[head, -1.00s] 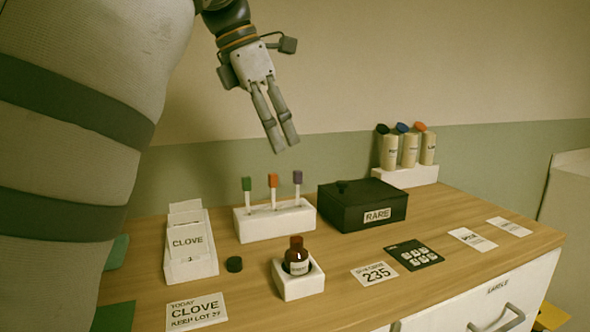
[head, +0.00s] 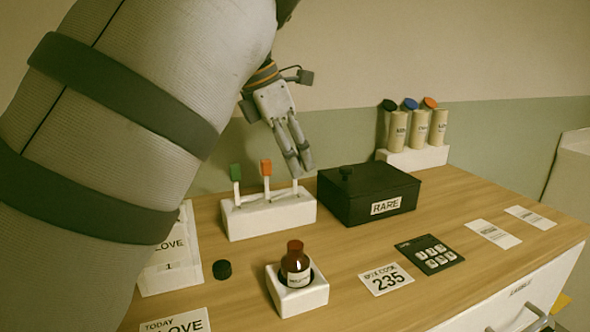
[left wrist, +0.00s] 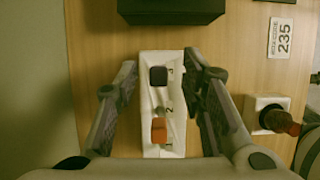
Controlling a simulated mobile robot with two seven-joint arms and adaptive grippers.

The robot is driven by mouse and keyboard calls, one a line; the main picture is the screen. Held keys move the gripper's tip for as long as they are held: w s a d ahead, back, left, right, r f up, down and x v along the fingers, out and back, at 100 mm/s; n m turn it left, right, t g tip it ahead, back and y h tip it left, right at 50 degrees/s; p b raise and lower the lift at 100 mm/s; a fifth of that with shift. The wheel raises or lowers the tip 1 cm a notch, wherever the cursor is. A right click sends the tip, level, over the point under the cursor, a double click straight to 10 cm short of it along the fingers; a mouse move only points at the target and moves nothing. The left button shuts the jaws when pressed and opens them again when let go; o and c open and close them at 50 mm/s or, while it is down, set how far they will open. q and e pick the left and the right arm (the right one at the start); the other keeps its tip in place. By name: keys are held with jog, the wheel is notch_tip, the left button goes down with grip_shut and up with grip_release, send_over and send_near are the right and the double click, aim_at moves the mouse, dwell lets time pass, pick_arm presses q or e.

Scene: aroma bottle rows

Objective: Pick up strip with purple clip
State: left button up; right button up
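A white block (head: 250,218) on the wooden counter holds upright white strips with colored clips. The strip with the purple clip stands at its right end; in the head view its white stem (head: 295,187) shows while my fingers hide the clip. In the left wrist view the dark purple clip (left wrist: 158,76) lies between the fingers. My left gripper (head: 301,168) points down over that strip. In the left wrist view its fingers (left wrist: 160,64) are spread open on both sides of the block, with space to the clip. My right gripper is not in view.
The green-clip strip (head: 236,174) and orange-clip strip (head: 266,168) stand left on the same block. A black RARE box (head: 345,208) is close on the right. A brown bottle (head: 295,262) sits in a white holder in front. Capped tubes (head: 419,128) stand at the back right.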

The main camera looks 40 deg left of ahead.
pick_arm(q)
jog(key=shift+w+d+f, duration=0.1)
jog(key=shift+w+f, duration=0.15)
jog(key=shift+f, duration=0.3)
jog(key=c, duration=0.9)
jog(key=shift+o, duration=0.2)
jog(key=shift+r, duration=0.15)
